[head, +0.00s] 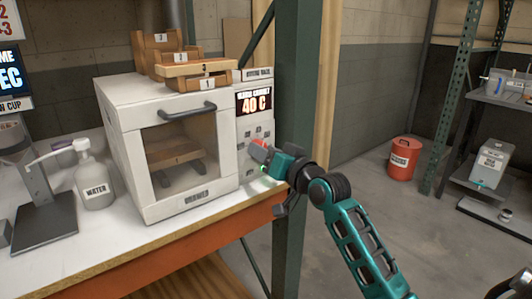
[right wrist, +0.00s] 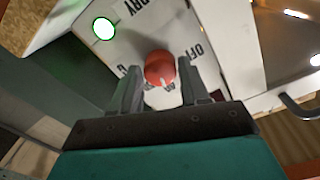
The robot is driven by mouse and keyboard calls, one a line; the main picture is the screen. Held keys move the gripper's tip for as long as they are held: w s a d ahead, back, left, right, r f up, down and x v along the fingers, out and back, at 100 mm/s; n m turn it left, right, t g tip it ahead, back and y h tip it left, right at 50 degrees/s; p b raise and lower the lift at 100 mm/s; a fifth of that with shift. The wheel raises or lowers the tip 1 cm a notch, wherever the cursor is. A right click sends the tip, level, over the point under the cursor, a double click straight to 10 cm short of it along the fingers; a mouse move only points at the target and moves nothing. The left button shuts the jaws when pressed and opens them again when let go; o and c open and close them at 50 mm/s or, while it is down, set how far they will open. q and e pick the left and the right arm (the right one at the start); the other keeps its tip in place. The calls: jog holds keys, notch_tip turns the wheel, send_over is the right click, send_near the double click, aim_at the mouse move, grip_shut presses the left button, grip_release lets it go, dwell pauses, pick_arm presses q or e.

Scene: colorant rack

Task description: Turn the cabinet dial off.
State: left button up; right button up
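The white cabinet (head: 170,210) stands on the workbench, with a control panel on its right front side. Its red dial (right wrist: 160,66) shows in the right wrist view, with a white mark at its lower edge pointing toward the bottom of the picture. "OFF" is printed to the dial's right and "DRY" above it; a lower label is partly hidden. My right gripper (right wrist: 158,75) has its fingers apart, one on each side of the dial, with narrow gaps visible. In the head view the right gripper (head: 260,155) is at the panel and hides part of it.
A lit green lamp (right wrist: 104,28) is on the panel. A display (head: 255,103) reads 40 C. Wooden racks (head: 200,68) sit on the cabinet. A green post (head: 298,100) stands close right of the panel.

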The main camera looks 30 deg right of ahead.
jog(key=c, duration=0.6)
jog(key=shift+c, duration=0.2)
